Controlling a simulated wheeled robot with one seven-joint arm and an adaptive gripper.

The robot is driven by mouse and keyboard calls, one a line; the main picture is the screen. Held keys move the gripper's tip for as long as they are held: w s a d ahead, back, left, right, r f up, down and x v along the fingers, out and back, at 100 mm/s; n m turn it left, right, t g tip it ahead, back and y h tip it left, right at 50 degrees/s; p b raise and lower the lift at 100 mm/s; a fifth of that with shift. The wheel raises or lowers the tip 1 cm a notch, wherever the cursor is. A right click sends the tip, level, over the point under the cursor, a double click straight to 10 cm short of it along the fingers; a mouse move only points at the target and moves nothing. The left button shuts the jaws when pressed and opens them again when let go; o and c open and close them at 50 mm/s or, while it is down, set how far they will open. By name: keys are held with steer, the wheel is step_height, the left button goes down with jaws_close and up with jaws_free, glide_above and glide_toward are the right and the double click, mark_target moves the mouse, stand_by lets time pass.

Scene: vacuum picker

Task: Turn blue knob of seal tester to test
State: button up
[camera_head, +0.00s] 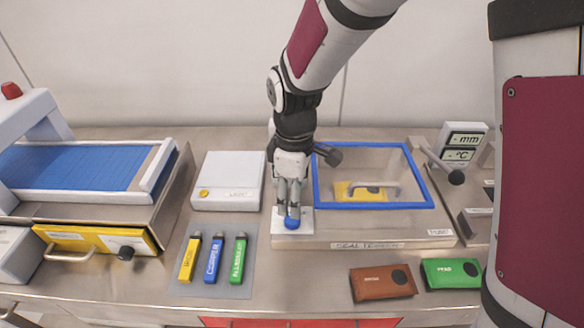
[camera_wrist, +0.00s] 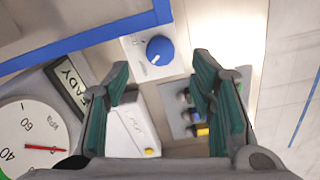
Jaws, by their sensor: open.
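The seal tester (camera_head: 350,236) is a metal box with a blue-framed clear lid (camera_head: 375,205) and a "SEAL TESTER" label on its front. Its blue knob (camera_head: 291,222) sits on a white plate at its left end. In the wrist view the blue knob (camera_wrist: 159,50) shows between the two finger tips, with a white pointer line on it; the plate's markings are too small to read. My gripper (camera_head: 288,203) points down over the plate, right by the knob. In the wrist view my gripper (camera_wrist: 161,66) is open, fingers on either side of the knob. I cannot tell whether they touch it.
A white light box (camera_head: 228,180) and a grey mat (camera_head: 178,290) with yellow, blue and green markers lie left. Brown (camera_head: 383,283) and green (camera_head: 450,273) pouches lie in front right. A black-knobbed lever (camera_head: 456,177) stands right. The wrist view shows a dial gauge (camera_wrist: 25,125).

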mark_target(292, 221)
step_height(292, 221, down, 7)
steer(key=shift+f, duration=0.15)
steer(key=shift+c, duration=0.3)
steer(key=c, duration=1.1)
